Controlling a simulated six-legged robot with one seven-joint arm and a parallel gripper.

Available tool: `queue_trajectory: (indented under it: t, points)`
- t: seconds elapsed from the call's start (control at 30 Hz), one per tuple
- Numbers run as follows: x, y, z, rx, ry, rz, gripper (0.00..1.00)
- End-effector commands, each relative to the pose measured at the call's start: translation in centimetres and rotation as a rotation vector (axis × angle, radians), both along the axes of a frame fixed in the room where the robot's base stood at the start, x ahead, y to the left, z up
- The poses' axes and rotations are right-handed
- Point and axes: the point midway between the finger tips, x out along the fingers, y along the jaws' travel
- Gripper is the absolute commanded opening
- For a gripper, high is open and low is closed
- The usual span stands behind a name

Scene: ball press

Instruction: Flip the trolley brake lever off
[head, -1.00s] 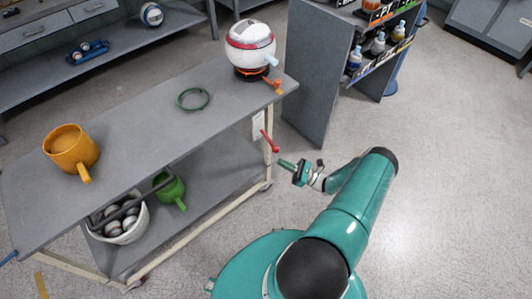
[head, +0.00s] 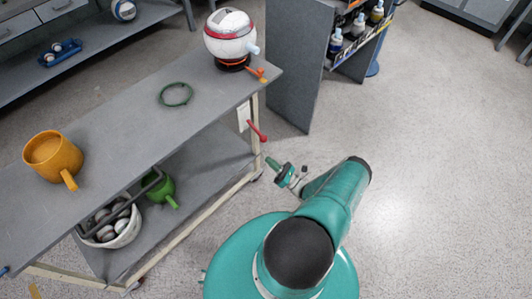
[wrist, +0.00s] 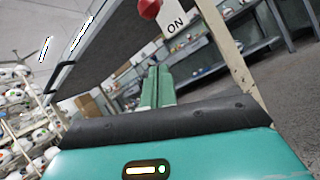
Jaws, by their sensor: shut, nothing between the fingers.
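The red brake lever (head: 257,131) is on the trolley's (head: 120,112) right end leg, by a white label, and slants down to the right in the head view. In the wrist view its round red end (wrist: 149,9) is at the top edge, beside the label (wrist: 175,22) reading ON. My gripper (head: 270,162) is just below the lever's end in the head view, apart from it. In the wrist view its two green fingers (wrist: 157,86) are together and empty, below the red end. The rest of the lever is out of the wrist view.
The trolley top holds a white-and-red ball machine (head: 231,38) with an orange handle (head: 257,74), a green ring (head: 176,95) and an orange mug (head: 53,158). A ball basket (head: 113,228) and green mug (head: 161,189) are below. A grey rack (head: 298,62) stands behind; floor at right is clear.

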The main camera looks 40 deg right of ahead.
Motion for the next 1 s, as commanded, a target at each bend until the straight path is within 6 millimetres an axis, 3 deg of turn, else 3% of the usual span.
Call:
queue_trajectory:
  t: [0.5,0.7,1.0]
  points:
    - [8.8,2.0,4.6,0.000,0.000,0.007,0.00]
    - [6.5,0.2,6.4,-0.001,0.000,0.003,0.00]
    - [5.9,-0.1,6.8,0.000,0.000,0.005,0.00]
